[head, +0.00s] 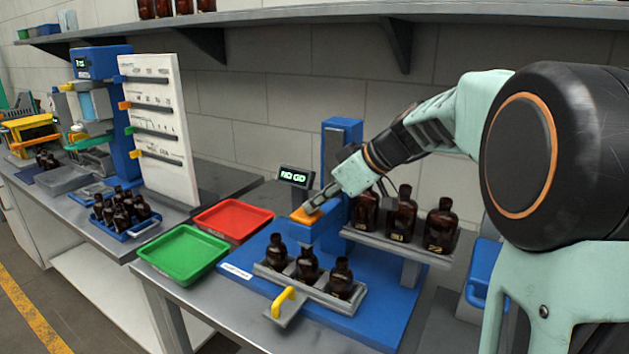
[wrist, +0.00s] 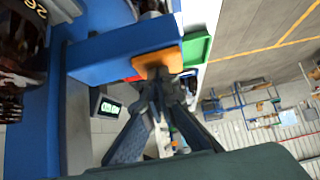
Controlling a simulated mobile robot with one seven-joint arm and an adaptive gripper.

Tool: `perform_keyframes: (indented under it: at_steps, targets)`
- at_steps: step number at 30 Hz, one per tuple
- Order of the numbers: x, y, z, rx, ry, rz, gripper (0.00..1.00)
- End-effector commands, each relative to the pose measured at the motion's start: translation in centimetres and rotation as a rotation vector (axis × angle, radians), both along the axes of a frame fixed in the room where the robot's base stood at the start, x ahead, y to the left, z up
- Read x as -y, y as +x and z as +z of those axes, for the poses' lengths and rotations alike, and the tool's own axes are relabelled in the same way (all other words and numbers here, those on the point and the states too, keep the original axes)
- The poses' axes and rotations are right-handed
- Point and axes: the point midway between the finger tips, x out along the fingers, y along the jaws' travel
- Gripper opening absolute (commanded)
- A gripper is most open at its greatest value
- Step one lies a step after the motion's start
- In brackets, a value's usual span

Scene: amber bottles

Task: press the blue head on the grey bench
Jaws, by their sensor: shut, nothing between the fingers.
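The blue head (head: 318,228) is the arm of a blue press on the grey bench (head: 220,302), with an orange pad (head: 304,215) on its top. My gripper (head: 316,203) is shut and empty, its fingertips at the orange pad from above; I cannot tell how firmly they touch. In the wrist view the fingertips of my gripper (wrist: 160,75) meet the orange pad (wrist: 158,61) at the end of the blue head (wrist: 120,52). Below the head, amber bottles (head: 307,266) stand in a grey holder with a yellow handle (head: 284,301).
A small display (head: 296,177) stands behind the head. Several amber bottles (head: 402,213) stand on a raised grey shelf at the right. A green tray (head: 183,254) and a red tray (head: 233,220) lie to the left. A wall shelf (head: 300,14) runs overhead.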

Motion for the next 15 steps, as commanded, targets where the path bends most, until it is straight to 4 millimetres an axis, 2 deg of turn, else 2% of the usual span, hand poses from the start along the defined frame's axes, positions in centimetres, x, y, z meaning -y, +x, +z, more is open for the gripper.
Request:
perform_keyframes:
  at_steps: [1,5,8,15]
  targets:
    - [0.1,-0.3,-0.8,-0.015,-0.004,0.004,0.00]
    - [0.7,-0.6,-0.1,-0.013,-0.004,0.001,0.00]
    - [1.8,-1.2,1.0,-0.012,-0.005,-0.001,0.00]
    - [4.7,-3.1,5.1,-0.003,-0.003,-0.004,0.00]
